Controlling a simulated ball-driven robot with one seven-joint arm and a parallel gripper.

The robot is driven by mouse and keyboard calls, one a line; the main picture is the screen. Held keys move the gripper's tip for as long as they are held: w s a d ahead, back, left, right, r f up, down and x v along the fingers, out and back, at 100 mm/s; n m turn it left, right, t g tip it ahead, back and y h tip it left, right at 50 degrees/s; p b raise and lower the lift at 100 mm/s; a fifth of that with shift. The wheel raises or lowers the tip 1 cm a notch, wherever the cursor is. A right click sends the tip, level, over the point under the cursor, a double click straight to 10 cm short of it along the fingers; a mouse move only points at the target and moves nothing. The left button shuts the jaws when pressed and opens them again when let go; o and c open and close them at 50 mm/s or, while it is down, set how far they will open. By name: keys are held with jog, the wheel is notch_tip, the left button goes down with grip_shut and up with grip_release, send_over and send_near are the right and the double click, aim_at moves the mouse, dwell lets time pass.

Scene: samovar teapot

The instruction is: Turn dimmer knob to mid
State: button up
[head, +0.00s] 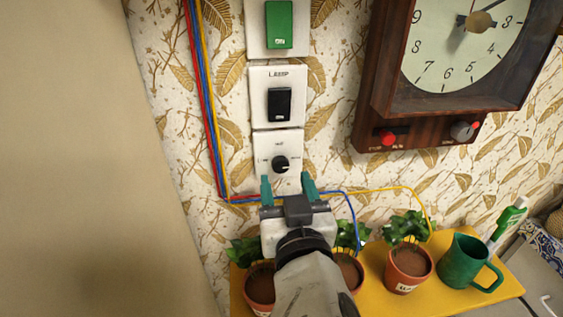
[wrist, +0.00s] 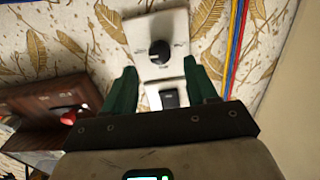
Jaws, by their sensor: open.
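The dimmer knob (head: 280,164) is a small round black knob on a white wall plate (head: 262,146), the lowest of the stacked plates. In the wrist view the knob (wrist: 159,51) shows beyond my fingers, near the top middle. A light pointer mark shows on its right side in the head view. The printing around it is too small to read. My gripper (head: 288,186) is open and empty, with its green fingertips just below the knob in the head view. In the wrist view my gripper (wrist: 163,85) has its fingers spread apart, and they do not touch the knob.
Above the dimmer are a black rocker switch (head: 280,104) and a green switch (head: 279,25). A wooden clock box (head: 385,90) with a red knob (head: 388,138) hangs right. Colored wires (head: 205,100) run left. A yellow shelf (head: 380,300) below holds potted plants (head: 408,268) and a green jug (head: 463,262).

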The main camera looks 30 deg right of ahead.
aim_at(281, 166)
jog(key=shift+p+x, duration=0.4)
jog(key=shift+x, duration=2.1)
jog(key=shift+c, duration=0.4)
jog(key=c, duration=0.9)
jog(key=shift+c, duration=0.2)
